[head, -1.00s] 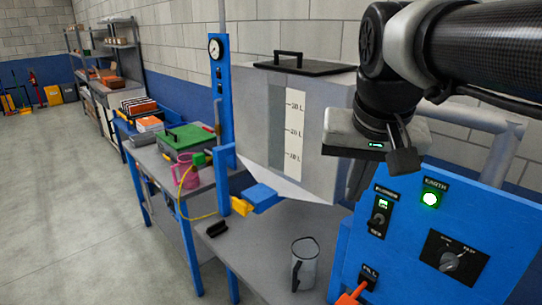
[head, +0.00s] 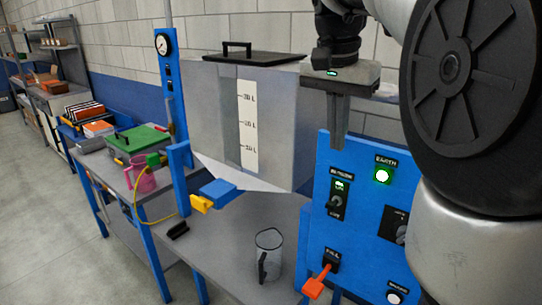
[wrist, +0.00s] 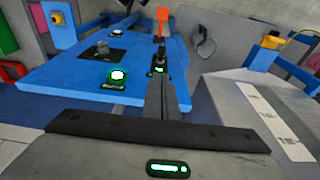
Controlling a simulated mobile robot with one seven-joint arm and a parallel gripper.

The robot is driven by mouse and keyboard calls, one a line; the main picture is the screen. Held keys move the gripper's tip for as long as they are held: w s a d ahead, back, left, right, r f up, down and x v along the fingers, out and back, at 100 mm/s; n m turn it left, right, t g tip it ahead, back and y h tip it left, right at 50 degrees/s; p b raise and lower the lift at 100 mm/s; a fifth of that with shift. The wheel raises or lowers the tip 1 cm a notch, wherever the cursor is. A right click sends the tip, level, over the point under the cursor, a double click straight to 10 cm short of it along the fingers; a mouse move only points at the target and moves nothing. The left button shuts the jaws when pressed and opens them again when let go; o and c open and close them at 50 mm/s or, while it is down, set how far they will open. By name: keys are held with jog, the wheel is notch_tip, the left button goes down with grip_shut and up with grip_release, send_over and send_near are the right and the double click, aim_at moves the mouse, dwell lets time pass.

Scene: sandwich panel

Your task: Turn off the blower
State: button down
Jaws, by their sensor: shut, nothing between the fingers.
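The blue control panel (head: 362,235) stands at right in the head view. Near its upper left is a small black switch (head: 335,202) with a lit green indicator above it; its lettering is too blurred to read surely. The switch also shows in the wrist view (wrist: 159,60), just beyond the fingertips. My gripper (head: 338,145) is shut and empty, its fingers pointing down near the panel's top edge, above the switch. In the wrist view the shut fingers (wrist: 166,82) reach toward the switch. I cannot tell whether they touch it.
A green lamp labelled EARTH (head: 382,175) is lit right of the switch. A black rotary knob (head: 401,234) is partly hidden by my arm. An orange lever (head: 315,286) sticks out below. A grey hopper (head: 215,115) and a clear jug (head: 268,252) stand to the left.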

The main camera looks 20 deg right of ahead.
jog(key=b, duration=0.1)
send_over(332, 203)
notch_tip(332, 203, down, 10)
jog(key=shift+s+r, duration=0.1)
jog(key=shift+r, duration=0.1)
jog(key=shift+s+a+f, duration=0.1)
jog(key=shift+a+f, duration=0.1)
jog(key=shift+f, duration=0.75)
jog(key=shift+s+a+f, duration=0.1)
jog(key=shift+a+f, duration=0.05)
jog(key=shift+f, duration=0.75)
jog(key=shift+f+b, duration=0.1)
jog(key=shift+b, duration=0.2)
